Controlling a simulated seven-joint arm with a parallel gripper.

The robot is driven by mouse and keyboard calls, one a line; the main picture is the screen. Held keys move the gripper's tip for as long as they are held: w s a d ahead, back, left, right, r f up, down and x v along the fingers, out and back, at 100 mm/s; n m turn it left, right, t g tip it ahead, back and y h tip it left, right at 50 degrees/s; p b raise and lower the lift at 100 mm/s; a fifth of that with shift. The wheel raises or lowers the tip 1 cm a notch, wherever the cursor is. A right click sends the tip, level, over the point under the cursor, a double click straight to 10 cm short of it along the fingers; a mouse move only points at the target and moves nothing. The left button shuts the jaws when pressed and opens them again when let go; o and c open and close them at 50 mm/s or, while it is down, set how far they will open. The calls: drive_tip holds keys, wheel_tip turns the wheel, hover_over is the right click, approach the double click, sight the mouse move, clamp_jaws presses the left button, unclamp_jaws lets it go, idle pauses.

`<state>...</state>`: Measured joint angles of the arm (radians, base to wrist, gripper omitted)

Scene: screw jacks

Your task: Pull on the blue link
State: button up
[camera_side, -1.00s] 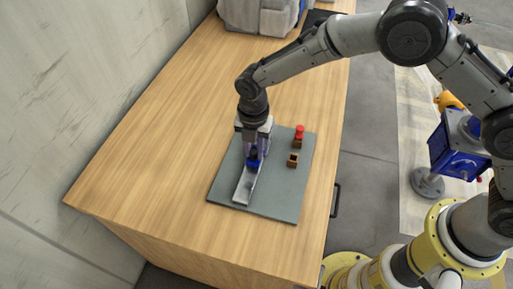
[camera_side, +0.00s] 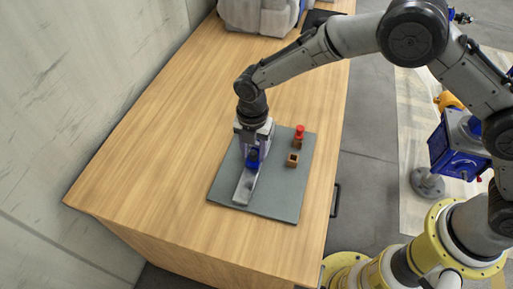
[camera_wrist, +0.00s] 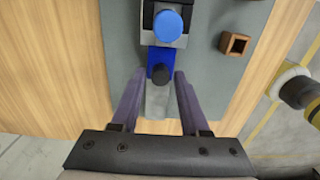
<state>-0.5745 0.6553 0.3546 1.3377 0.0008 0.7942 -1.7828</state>
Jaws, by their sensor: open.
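The blue link (camera_wrist: 161,58) lies on a grey metal rail (camera_wrist: 159,100) in the wrist view. It has a dark round knob at its near end, and a round blue cap (camera_wrist: 168,25) stands just beyond it. My gripper (camera_wrist: 160,74) is open, with one finger on each side of the knob end. I cannot tell whether the fingers touch it. In the side view my gripper (camera_side: 253,158) points down over the blue link (camera_side: 252,155), partly hiding it. The rail (camera_side: 244,188) runs out toward the front.
The rail is on a grey plate (camera_side: 270,203) on a wooden table (camera_side: 165,150). To the right of my gripper are a brown block with a square hole (camera_side: 292,160) and a red-topped piece (camera_side: 299,134). The table's left side is clear.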

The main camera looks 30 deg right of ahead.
drive_tip(key=shift+r, duration=3.5)
